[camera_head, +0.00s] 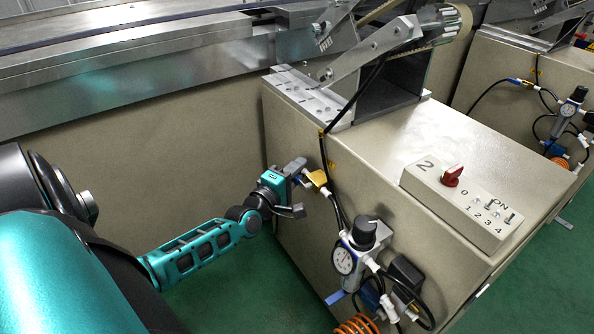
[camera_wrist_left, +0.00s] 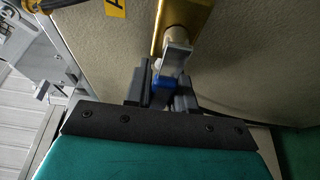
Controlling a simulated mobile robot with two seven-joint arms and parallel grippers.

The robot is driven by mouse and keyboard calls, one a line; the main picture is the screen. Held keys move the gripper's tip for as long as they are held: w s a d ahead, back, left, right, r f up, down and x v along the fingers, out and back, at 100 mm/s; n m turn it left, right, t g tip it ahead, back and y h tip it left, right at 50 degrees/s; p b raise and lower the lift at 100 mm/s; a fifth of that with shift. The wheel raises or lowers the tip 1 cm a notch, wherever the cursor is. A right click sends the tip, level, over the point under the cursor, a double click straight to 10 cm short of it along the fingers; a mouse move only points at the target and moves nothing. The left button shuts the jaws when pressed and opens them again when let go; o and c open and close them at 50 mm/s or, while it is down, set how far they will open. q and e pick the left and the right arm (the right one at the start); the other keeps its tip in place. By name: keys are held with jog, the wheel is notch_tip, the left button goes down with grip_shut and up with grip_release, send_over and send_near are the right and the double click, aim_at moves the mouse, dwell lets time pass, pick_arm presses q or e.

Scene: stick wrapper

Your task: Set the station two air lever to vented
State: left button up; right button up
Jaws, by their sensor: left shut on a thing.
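The station two air valve is a brass body (camera_head: 318,178) on the front of the beige machine housing, with hoses joined to it. In the left wrist view the brass body (camera_wrist_left: 187,22) is at the top, and a pale lever with a blue grip (camera_wrist_left: 163,84) reaches from it down between my fingers. My left gripper (camera_head: 295,186) is at the valve. In the wrist view the left gripper (camera_wrist_left: 163,92) is shut on the blue lever grip, with a dark finger on each side. The lever is mostly hidden in the head view. My right gripper is not in view.
A pressure gauge and regulator (camera_head: 346,258) with black hoses and an orange coiled hose (camera_head: 357,325) sit below right of the valve. A control box marked 2 (camera_head: 462,205) with a red knob (camera_head: 453,174) lies on the housing top. Green floor (camera_head: 240,285) is open below.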

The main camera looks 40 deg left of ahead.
pick_arm(q)
grip_shut()
